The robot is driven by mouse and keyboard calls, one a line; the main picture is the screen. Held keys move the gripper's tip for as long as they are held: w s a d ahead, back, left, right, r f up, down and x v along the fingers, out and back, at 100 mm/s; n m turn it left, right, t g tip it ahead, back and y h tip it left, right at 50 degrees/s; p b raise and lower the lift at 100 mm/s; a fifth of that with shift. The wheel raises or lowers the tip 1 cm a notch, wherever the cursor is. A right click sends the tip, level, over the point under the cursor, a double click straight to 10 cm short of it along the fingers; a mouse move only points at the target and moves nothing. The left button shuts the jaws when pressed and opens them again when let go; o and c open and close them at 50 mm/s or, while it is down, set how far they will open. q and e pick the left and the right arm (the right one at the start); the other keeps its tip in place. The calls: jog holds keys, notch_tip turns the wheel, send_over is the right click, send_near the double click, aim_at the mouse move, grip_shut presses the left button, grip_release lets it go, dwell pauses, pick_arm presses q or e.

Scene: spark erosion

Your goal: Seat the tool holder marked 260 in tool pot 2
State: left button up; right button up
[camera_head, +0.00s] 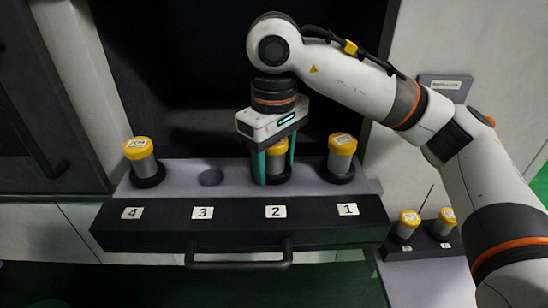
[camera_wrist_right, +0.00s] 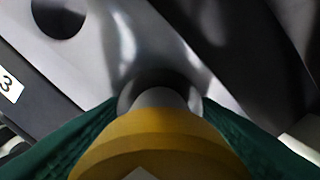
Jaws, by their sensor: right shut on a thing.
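My right gripper (camera_head: 275,160) comes down from above over position 2 of the drawer and is shut on a yellow-capped grey tool holder (camera_head: 278,160). The holder is upright at the pot behind label 2 (camera_head: 276,211); I cannot tell whether it is fully down in the pot. In the right wrist view the yellow cap (camera_wrist_right: 160,145) sits between the green fingers, with a dark ring around the lower body. The mark on this cap is not readable. My left gripper is not in view.
Yellow-capped holders stand in pot 4 (camera_head: 145,162) and pot 1 (camera_head: 341,158). Pot 3 (camera_head: 210,177) is an empty round hole. Two more holders stand in a dark rack (camera_head: 425,246) at the right. The drawer (camera_head: 240,233) has a front handle (camera_head: 238,264).

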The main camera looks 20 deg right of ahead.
jog(key=o, duration=1.3)
jog(key=shift+o, duration=0.2)
notch_tip(320, 180, up, 12)
jog(key=shift+f+p, duration=0.2)
jog(key=shift+p, duration=0.2)
jog(key=shift+r+p, duration=0.45)
jog(key=shift+r, duration=0.1)
notch_tip(320, 180, up, 6)
jog(key=p, duration=0.7)
jog(key=shift+r, duration=0.15)
